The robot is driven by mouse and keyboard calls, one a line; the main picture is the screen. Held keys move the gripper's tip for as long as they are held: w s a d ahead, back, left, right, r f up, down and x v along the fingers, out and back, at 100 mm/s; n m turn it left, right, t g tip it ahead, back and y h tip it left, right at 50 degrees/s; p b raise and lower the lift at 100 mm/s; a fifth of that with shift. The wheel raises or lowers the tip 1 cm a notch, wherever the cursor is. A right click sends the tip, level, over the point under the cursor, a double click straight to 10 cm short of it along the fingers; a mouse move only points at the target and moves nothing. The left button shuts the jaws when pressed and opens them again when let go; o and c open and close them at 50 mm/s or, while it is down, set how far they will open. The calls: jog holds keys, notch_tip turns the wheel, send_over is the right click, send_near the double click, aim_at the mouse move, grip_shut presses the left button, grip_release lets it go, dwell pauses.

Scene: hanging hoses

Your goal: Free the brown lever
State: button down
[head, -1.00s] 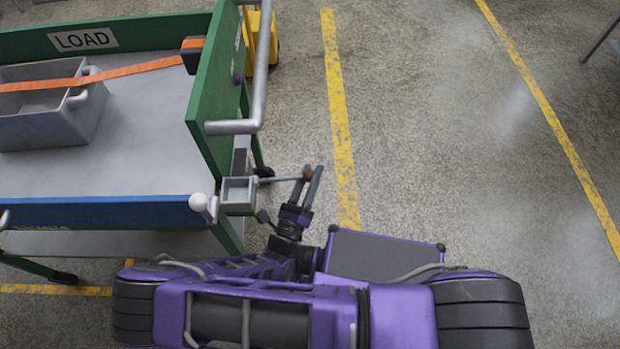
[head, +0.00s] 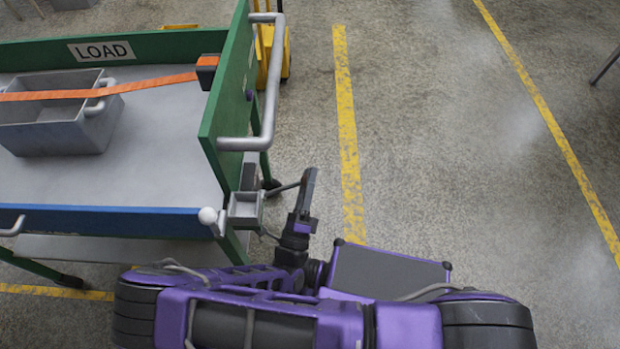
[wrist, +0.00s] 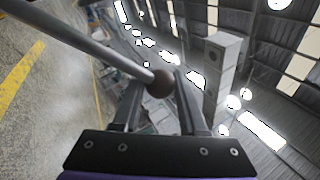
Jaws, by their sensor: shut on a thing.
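The brown lever is a thin grey rod (head: 284,187) with a round brown knob (wrist: 162,84) at its end. In the head view the rod sticks out to the right from a small grey bracket box (head: 245,208) at the cart's corner. My gripper (head: 308,180) is at the rod's free end, with its fingers pointing away from my base. In the wrist view the knob sits between the fingertips of my gripper (wrist: 163,88), and the jaws are shut on it. In the head view my fingers hide the knob.
The cart (head: 150,130) has a green end panel (head: 225,110) and a grey push handle (head: 270,105) close to my gripper. A grey bin (head: 55,135) lies under an orange strap (head: 140,84). The floor to the right is open.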

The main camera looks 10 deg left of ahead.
jog(key=shift+a+r, duration=0.15)
jog(key=shift+r, duration=0.15)
jog(key=shift+c, duration=2.3)
grip_release()
jog(key=shift+f, duration=0.1)
jog(key=shift+f, duration=0.15)
